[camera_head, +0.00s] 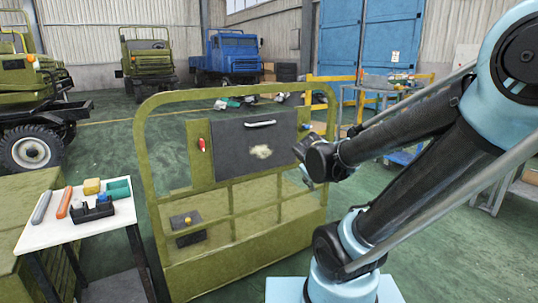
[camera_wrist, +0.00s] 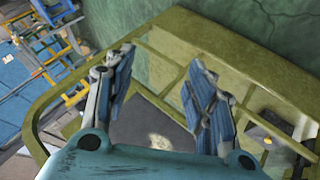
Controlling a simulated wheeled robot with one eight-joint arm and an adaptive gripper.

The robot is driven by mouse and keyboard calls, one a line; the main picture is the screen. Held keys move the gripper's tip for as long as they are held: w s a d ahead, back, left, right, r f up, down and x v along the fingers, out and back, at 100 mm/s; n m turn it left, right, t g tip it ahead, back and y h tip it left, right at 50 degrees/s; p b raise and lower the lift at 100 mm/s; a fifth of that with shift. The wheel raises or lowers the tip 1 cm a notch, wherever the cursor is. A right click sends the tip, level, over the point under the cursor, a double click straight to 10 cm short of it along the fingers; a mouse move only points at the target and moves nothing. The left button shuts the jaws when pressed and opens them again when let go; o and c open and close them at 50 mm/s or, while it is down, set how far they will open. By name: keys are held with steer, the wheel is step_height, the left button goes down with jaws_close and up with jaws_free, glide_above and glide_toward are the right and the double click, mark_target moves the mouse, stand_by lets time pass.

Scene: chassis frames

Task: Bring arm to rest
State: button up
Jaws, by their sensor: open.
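My arm (camera_head: 420,150) reaches in from the right in the head view, bent at the elbow. My gripper (camera_head: 306,168) is at its end, in front of the right side of the olive chassis frame (camera_head: 143,160). In the wrist view my gripper (camera_wrist: 163,85) has its two blue-faced fingers spread wide apart with nothing between them. The frame's rails and dark panel (camera_wrist: 135,132) lie beyond the fingers. I cannot tell how far the fingertips are from the frame. In the head view the dark panel (camera_head: 235,150) has a light handle and a pale patch.
A small white table (camera_head: 60,236) at left holds a grey bar, an orange bar, a dark holder and small blocks. A cluttered workbench (camera_head: 390,98) stands behind. Green floor (camera_head: 110,115) lies open beyond the frame.

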steer(key=s+f+m+g+y, duration=0.1)
steer(key=s+f+m+g, duration=0.2)
steer(key=s, duration=0.6)
steer(key=s+d+f+m+g+y, duration=0.1)
steer(key=s+f+m+g+y, duration=0.1)
steer(key=s, duration=0.7)
steer(key=shift+f+m+g, duration=0.4)
steer(key=shift+g, duration=0.2)
